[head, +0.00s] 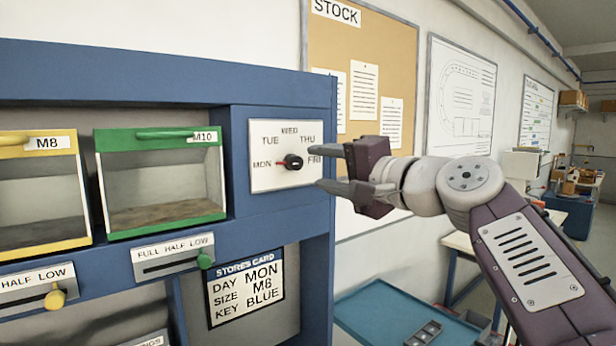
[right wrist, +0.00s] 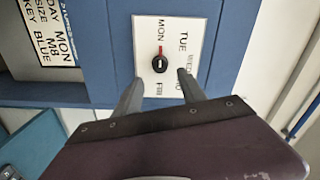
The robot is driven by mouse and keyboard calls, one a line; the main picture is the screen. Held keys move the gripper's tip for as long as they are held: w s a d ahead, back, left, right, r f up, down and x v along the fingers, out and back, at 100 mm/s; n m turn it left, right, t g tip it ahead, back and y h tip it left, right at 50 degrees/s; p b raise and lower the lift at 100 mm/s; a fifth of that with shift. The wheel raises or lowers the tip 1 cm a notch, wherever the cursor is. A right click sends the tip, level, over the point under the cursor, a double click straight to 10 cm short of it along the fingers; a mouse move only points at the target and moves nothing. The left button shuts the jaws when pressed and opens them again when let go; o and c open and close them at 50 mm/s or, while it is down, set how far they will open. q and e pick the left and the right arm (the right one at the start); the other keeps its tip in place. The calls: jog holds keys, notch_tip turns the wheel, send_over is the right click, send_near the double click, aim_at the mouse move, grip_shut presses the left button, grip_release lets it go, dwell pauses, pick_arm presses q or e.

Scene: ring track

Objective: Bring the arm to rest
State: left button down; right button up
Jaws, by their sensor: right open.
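My right gripper (head: 318,164) is open and empty, its two fingers pointing left at the day dial. The black dial knob (head: 293,162) sits on a white plate (head: 270,183) marked MON, TUE, WED, THU and FRI, and its red pointer is at MON. In the right wrist view the knob (right wrist: 160,63) shows just beyond the gap between the fingertips (right wrist: 160,77), apparently apart from them. The right arm reaches in from the lower right. My left gripper is not in view.
The blue cabinet (head: 283,92) holds a yellow-framed M8 bin (head: 40,190) and a green-framed M10 bin (head: 165,185). Sliders with yellow (head: 54,298) and green (head: 205,260) knobs sit below. A stores card (head: 245,290) reads MON, M8, BLUE. A teal tray (head: 375,305) lies below the arm.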

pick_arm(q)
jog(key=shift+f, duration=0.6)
pick_arm(e)
jog(key=v, duration=0.3)
notch_tip(320, 180, down, 37)
jog(key=w+d+g+h+b, duration=0.1)
jog(key=w+d+g+h, duration=0.15)
jog(key=g+h, duration=0.4)
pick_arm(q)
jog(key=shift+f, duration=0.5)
pick_arm(e)
jog(key=s+d+f+n+g+h, duration=0.2)
jog(key=s+d+f+n+g, duration=0.1)
jog(key=s+f, duration=0.7)
jog(key=s+d+f+n+g+h, duration=0.2)
jog(key=s+d+f+n+g, duration=0.2)
jog(key=s+f, duration=0.7)
notch_tip(320, 180, down, 3)
jog(key=d, duration=0.2)
jog(key=shift+d+r+n, duration=0.2)
jog(key=shift+d+n, duration=0.05)
jog(key=shift+n, duration=0.05)
